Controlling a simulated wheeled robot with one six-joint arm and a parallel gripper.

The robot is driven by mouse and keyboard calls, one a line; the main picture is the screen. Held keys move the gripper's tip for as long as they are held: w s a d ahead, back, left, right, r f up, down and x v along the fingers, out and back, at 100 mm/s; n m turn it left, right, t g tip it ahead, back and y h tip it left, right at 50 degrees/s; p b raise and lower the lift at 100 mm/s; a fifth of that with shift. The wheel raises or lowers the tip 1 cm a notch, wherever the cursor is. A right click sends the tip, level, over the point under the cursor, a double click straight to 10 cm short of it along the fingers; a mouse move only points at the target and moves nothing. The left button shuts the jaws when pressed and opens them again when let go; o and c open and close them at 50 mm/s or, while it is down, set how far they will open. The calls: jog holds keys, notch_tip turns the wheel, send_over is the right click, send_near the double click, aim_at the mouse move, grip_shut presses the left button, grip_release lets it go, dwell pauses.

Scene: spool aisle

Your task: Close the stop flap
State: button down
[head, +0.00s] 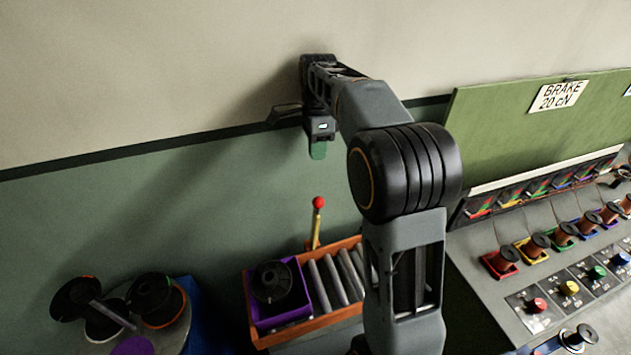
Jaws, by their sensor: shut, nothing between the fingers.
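My gripper (318,150) points down in front of the green wall band, high above the roller track. My arm hides the right end of the track.
A purple bin (253,299) holding a black spool (271,282) sits at the track's left end. Several spools crowd a round stand (182,338) at lower left. At right, a grey bench (477,275) carries copper spools, coloured buttons and a green panel (525,130).

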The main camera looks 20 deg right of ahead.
jog(key=shift+m, duration=0.3)
jog(key=x, duration=1)
jog(key=shift+s+p, duration=0.1)
jog(key=shift+p, duration=0.3)
jog(key=shift+a, duration=0.1)
